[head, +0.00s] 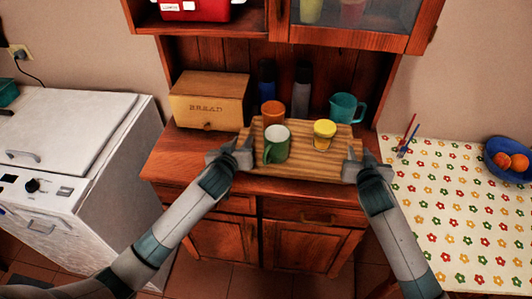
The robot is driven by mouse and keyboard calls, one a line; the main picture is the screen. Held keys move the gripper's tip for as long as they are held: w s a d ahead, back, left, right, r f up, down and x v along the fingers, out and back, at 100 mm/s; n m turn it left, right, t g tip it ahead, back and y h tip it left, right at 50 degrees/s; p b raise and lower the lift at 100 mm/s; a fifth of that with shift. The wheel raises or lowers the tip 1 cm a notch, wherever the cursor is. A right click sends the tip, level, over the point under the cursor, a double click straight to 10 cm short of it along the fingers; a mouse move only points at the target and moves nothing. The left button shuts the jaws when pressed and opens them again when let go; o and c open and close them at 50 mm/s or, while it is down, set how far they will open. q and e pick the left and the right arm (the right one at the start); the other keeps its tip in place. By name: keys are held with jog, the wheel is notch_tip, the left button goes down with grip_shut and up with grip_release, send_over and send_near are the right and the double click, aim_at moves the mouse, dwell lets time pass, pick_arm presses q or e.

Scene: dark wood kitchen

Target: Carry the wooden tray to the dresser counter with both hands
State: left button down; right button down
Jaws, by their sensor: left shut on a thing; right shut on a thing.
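The wooden tray (310,169) is at the dresser, over the front part of the dresser counter (180,160). I cannot tell whether it rests on the counter or is held just above it. A green mug (276,150) with a pale inside and a small yellow-topped cup (324,139) stand upright on the tray. My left gripper (240,150) is shut on the tray's left end. My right gripper (353,160) is shut on its right end. The fingertips are small and partly hidden against the tray.
A bread box (209,100) stands left on the counter. An orange cup (273,112), two dark bottles and a teal jug (346,108) stand behind the tray. A white stove (70,140) is left; a table with a flowered cloth (450,200) and blue fruit bowl (508,160) is right.

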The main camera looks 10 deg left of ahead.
pick_arm(q)
jog(key=shift+r, duration=0.2)
pick_arm(e)
jog(key=shift+r, duration=0.1)
